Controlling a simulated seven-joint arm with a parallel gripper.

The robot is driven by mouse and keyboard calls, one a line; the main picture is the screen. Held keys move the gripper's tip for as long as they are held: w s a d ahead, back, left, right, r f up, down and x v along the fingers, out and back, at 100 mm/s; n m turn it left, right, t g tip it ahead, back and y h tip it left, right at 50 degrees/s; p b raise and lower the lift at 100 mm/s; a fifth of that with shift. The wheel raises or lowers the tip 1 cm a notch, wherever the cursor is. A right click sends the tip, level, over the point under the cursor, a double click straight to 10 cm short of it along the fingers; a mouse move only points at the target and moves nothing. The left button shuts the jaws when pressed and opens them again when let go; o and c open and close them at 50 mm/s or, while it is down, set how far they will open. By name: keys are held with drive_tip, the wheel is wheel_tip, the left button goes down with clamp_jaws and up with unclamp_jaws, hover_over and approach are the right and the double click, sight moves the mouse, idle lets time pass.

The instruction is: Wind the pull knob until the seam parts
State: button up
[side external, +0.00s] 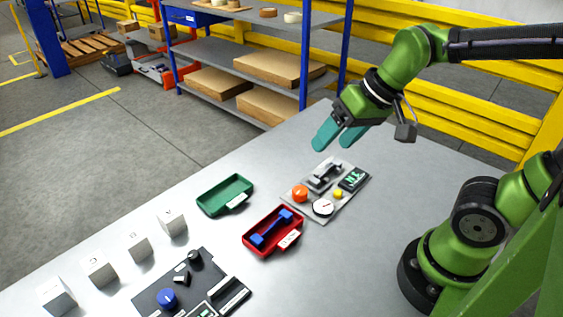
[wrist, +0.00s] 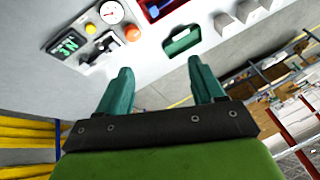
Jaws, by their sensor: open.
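A grey panel (side external: 318,213) carries an orange knob (side external: 299,193), a white dial, a yellow button, a lit green display and a grey raised fixture (side external: 324,175). The orange knob also shows in the wrist view (wrist: 132,33). A dark panel (side external: 148,300) at the front carries a blue knob (side external: 168,298) and a smaller black knob (side external: 194,257). I cannot tell which of these is the pull knob, and no seam can be made out. My gripper (side external: 335,142) is open and empty, above and behind the grey panel, touching nothing. Its teal fingers are spread in the wrist view (wrist: 160,68).
A red tray (side external: 258,252) holding a blue dumbbell-shaped piece (side external: 270,229) lies beside the grey panel. A green tray (side external: 212,211) lies further left. Several white blocks (side external: 172,222) line the table's left edge. Shelving and yellow rails stand beyond. The right of the table is mostly bare.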

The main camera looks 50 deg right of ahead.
drive_tip(key=shift+s+d+r+m+t, duration=0.1)
drive_tip(key=shift+s+r+m+t, duration=0.1)
drive_tip(key=shift+s+r+t, duration=0.35)
drive_tip(key=shift+s+d+r+m+t, duration=0.1)
drive_tip(key=shift+s+r+m+t, duration=0.2)
drive_tip(key=shift+s, duration=0.45)
drive_tip(key=shift+a, duration=0.1)
drive_tip(key=n+g+h, duration=0.4)
drive_tip(key=n+g, duration=0.4)
drive_tip(key=n, duration=0.2)
hover_over(299, 190)
drive_tip(key=w+a, duration=0.1)
drive_tip(key=a, duration=0.5)
wheel_tip(299, 190, down, 8)
drive_tip(key=shift+w+n+g+h, duration=1)
drive_tip(key=shift+w+n, duration=0.45)
drive_tip(key=shift+n, duration=1.05)
drive_tip(key=x, duration=1.6)
drive_tip(key=shift+w+d, duration=0.1)
drive_tip(key=shift+d, duration=0.2)
